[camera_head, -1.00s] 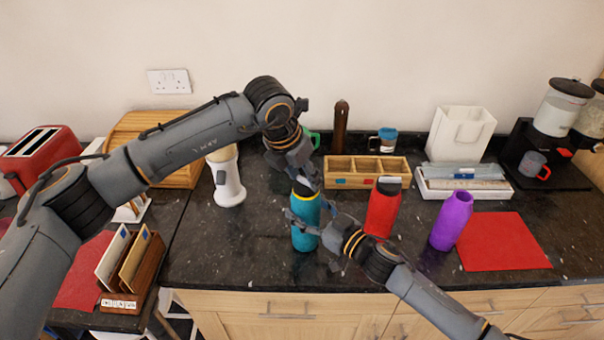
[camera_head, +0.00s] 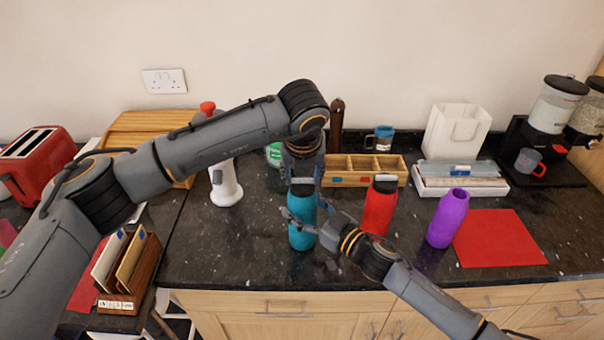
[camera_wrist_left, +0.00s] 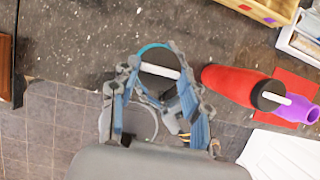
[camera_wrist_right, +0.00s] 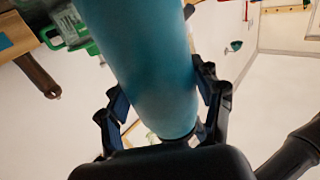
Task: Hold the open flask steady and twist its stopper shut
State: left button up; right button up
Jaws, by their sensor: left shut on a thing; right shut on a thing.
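The teal flask (camera_head: 302,232) stands upright on the dark counter, with a black stopper (camera_head: 303,190) at its top. My left gripper (camera_head: 303,182) comes down from above and is shut on the stopper. In the left wrist view the stopper (camera_wrist_left: 158,60), with a white bar across it, shows between the fingers. My right gripper (camera_head: 308,222) is shut around the flask's body from the front right. The right wrist view shows the teal body (camera_wrist_right: 150,60) between its fingers. The seam between stopper and neck is too small to judge.
A red flask (camera_head: 379,210) with a black stopper stands close at the right. An open purple flask (camera_head: 447,220) stands beside a red mat (camera_head: 498,240). A wooden compartment box (camera_head: 350,165) lies behind. A white dispenser (camera_head: 225,185) stands left; counter between it and the teal flask is clear.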

dwell(0.5)
pick_arm(q)
jog(key=o, duration=1.2)
jog(key=shift+c, duration=0.2)
jog(key=v, duration=1.2)
jog(key=shift+d, duration=0.1)
pick_arm(e)
jog(key=o, duration=1.6)
jog(key=shift+d, duration=0.1)
